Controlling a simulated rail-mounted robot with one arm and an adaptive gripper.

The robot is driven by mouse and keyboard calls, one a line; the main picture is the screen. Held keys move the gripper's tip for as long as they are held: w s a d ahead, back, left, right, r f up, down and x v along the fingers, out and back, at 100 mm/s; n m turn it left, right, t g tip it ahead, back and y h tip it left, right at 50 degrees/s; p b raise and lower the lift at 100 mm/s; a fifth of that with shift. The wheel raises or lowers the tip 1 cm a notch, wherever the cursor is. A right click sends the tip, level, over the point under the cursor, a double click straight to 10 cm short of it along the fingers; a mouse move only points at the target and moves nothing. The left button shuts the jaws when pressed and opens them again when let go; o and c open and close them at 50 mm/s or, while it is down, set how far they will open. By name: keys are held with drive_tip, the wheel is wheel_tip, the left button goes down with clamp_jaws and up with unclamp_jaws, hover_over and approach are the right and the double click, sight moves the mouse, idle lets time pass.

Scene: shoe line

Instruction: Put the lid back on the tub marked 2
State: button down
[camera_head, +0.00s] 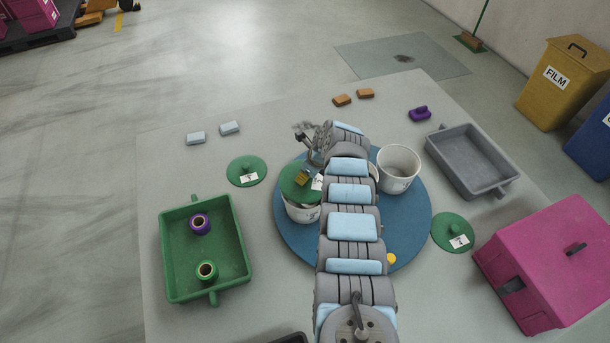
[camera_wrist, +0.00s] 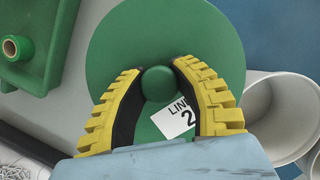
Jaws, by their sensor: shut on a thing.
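A green round lid (camera_head: 291,184) with a knob and a white label is directly over a white tub (camera_head: 302,213) on the blue round board (camera_head: 287,236). In the wrist view the label on the lid (camera_wrist: 125,40) reads LINE 2. My gripper (camera_wrist: 158,76) is shut on the lid's knob; in the head view its yellow fingers (camera_head: 302,178) are above the lid. The lid hides the tub's opening, and I cannot tell whether it rests on the rim or hangs just above. The tub's own mark is not readable.
An open white tub (camera_head: 398,170) stands right of my arm; another is mostly hidden behind it. Green lids lie left (camera_head: 246,170) and right (camera_head: 452,233) of the board. A green tray (camera_head: 228,245) with two spools, a grey tray (camera_head: 472,160) and a pink box (camera_head: 550,265) surround it.

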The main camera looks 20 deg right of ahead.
drive_tip(key=shift+f+b, duration=1.65)
drive_tip(key=shift+f, duration=0.5)
drive_tip(key=shift+f+b, duration=0.25)
drive_tip(key=shift+b, duration=0.2)
idle(1.1)
idle(0.4)
drive_tip(key=shift+c, duration=1.1)
unclamp_jaws()
drive_tip(key=shift+r, duration=0.1)
drive_tip(key=shift+r+p, duration=2.15)
drive_tip(key=shift+r, duration=1.35)
